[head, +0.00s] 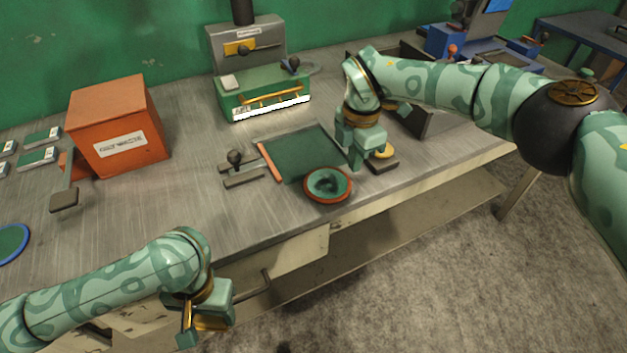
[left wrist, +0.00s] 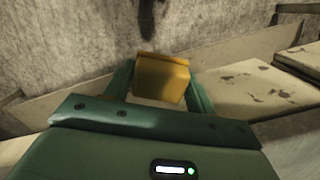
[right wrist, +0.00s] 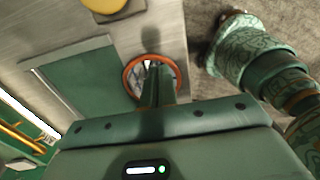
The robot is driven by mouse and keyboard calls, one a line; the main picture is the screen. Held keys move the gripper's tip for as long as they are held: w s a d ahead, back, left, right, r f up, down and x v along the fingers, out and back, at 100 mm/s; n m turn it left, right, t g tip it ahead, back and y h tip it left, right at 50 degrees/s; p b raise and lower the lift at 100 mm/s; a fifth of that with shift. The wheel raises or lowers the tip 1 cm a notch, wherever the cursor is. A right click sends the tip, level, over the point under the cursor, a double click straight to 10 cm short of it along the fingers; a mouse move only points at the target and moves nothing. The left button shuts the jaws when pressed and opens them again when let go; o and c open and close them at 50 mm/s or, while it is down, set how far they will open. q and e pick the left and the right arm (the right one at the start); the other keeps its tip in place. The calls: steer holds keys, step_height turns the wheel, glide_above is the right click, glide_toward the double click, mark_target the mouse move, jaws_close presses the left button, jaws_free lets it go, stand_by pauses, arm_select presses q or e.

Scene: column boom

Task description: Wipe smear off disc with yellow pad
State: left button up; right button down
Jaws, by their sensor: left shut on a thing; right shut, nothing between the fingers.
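An orange-rimmed green disc (head: 329,200) lies near the table's front edge, with a dark patch (head: 326,183) around its middle. The disc also shows in the right wrist view (right wrist: 128,70), partly covered by my fingers. My left gripper (head: 205,322) is shut on a yellow pad (left wrist: 162,80), held in front of the table edge and well left of the disc. The pad also shows in the head view (head: 213,322). My right gripper (head: 358,162) is shut and empty, just behind and right of the disc.
A dark green mat (head: 305,150) lies behind the disc, with an orange strip (head: 269,162) at its left. A yellow round piece on a dark block (head: 384,152) sits right of my right gripper. An orange box (head: 118,125) and a green machine (head: 262,92) stand farther back.

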arm_select(q)
steer(key=shift+r, duration=0.45)
arm_select(e)
steer(key=shift+r, duration=0.75)
steer(key=shift+f, duration=0.1)
arm_select(q)
steer(key=shift+f, duration=0.1)
